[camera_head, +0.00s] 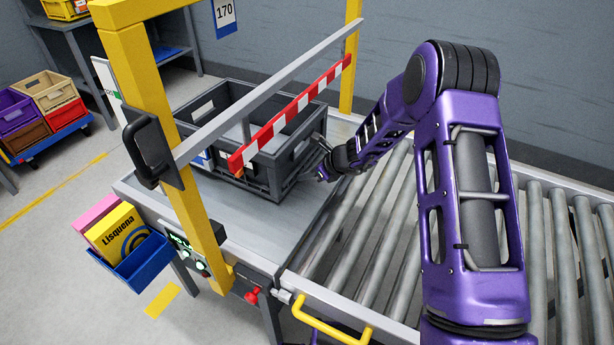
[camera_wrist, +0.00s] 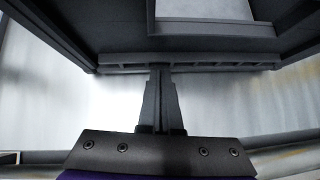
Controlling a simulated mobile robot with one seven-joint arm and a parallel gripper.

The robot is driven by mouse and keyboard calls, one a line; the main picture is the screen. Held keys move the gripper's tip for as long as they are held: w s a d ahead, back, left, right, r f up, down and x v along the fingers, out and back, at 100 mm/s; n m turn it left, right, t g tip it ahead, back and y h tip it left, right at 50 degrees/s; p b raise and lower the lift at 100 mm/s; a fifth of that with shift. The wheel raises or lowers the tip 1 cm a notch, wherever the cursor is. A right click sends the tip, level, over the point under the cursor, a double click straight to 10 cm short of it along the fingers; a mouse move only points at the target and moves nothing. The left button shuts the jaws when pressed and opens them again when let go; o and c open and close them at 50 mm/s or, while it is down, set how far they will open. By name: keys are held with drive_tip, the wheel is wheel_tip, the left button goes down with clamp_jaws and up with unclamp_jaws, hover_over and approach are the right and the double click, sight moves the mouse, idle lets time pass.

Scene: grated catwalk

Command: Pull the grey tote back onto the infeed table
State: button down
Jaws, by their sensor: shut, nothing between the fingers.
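The grey tote (camera_head: 262,178) stands upright on the grey infeed table (camera_head: 200,212), under a metal rail and a red-and-white striped bar. In the wrist view its dark wall and ribbed edge (camera_wrist: 110,62) fill the top. My gripper (camera_head: 322,168) is at the tote's right end, above the border between table and rollers. In the wrist view its fingers (camera_wrist: 160,75) are together and point at the tote's edge. Nothing shows between them. I cannot tell whether the tips touch the tote. The tote's far side is partly hidden by the rail and bar.
The striped bar (camera_head: 292,112) and rail (camera_head: 275,92) cross over the tote, beside a yellow post (camera_head: 150,90). The roller conveyor (camera_head: 380,230) on the right is clear under my arm. A blue bin (camera_head: 133,268) hangs at the table's front left; a red button (camera_head: 252,295) is nearby.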

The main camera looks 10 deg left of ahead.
drive_tip(key=w+a, duration=0.1)
drive_tip(key=a, duration=0.1)
drive_tip(key=w+a+p, duration=0.1)
drive_tip(key=a, duration=0.1)
drive_tip(key=w+a, duration=0.1)
drive_tip(key=a, duration=0.1)
drive_tip(key=shift+w+a+p, duration=0.35)
drive_tip(key=shift+a+p, duration=0.05)
drive_tip(key=shift+d, duration=0.15)
